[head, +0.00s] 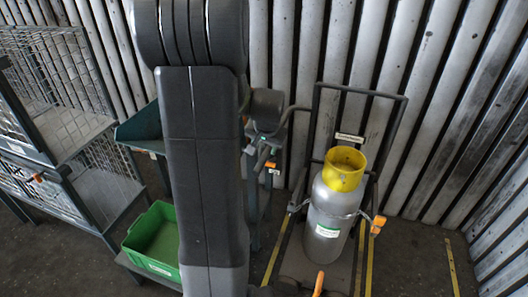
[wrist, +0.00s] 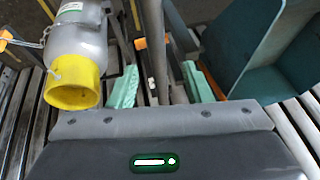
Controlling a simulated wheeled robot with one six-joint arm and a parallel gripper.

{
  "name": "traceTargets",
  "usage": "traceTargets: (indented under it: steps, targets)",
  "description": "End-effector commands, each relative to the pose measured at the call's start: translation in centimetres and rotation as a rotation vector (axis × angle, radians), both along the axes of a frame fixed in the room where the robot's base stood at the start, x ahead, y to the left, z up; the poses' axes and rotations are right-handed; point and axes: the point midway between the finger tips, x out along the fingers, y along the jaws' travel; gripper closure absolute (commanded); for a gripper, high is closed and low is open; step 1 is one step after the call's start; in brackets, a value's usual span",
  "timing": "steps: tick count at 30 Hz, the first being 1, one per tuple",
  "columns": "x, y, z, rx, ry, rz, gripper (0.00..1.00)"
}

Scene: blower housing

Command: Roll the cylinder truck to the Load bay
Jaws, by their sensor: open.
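The cylinder truck (head: 398,125) stands at the right in the head view, its dark tube frame upright near the ribbed wall. It carries an upright grey gas cylinder (head: 327,215) with a yellow collar. In the wrist view the cylinder (wrist: 80,40) shows at the upper left. My gripper (wrist: 160,86) is open, with pale green pads apart. A dark bar runs between the pads in the wrist view; I cannot tell whether they touch it or what it belongs to. In the head view my arm hides part of the middle. I cannot make out a sign naming the Load bay.
Wire cage shelving (head: 85,100) stands at the left. A green crate (head: 155,240) sits at the lower left, and a teal bin (head: 140,130) is behind it. Yellow floor lines (head: 451,265) run beside the truck. Bare floor lies right of the truck.

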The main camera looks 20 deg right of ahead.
Motion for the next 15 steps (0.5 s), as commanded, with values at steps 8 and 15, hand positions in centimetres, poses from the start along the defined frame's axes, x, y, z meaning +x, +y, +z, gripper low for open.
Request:
traceTargets:
  steps: [8, 15]
  targets:
    - [-2.0, 0.4, 4.6, -0.001, -0.004, -0.002, 0.55]
    - [-3.0, 0.6, 6.7, 0.0, -0.001, -0.002, 0.55]
